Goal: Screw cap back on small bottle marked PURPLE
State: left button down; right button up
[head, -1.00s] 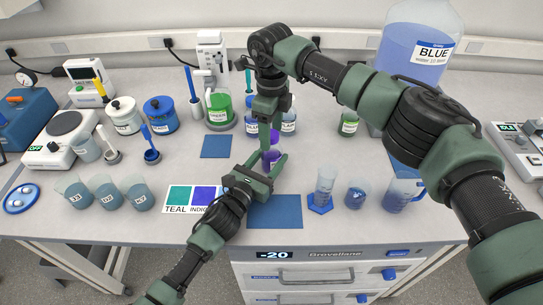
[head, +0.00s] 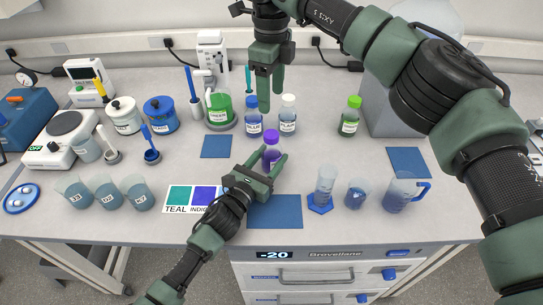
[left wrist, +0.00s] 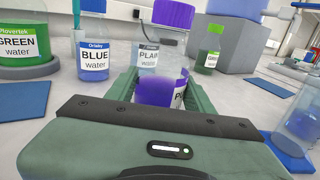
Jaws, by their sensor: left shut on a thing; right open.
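The small bottle marked PURPLE (head: 271,155) stands upright between the fingers of my left gripper (head: 267,168), which is shut on it. It also shows in the left wrist view (left wrist: 158,92), with purple liquid and a partly hidden label. The purple cap (head: 271,136) sits on the bottle's neck, upright and looking straight; it also shows in the left wrist view (left wrist: 174,14). I cannot tell how tight it is. My right gripper (head: 270,100) is open and empty, above and behind the bottle, apart from the cap.
Just behind stand the BLUE bottle (head: 253,125) and the PLAIN bottle (head: 288,122). A green-capped bottle (head: 349,123) is to the right. A blue mat (head: 280,212) lies in front.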

aim_at(266, 163)
pick_arm(q)
jog(key=shift+c, duration=2.4)
grip_release()
jog(key=b+v, duration=0.1)
jog(key=v, duration=0.6)
jog(key=shift+s+a+b, duration=0.2)
jog(key=shift+s+b, duration=0.1)
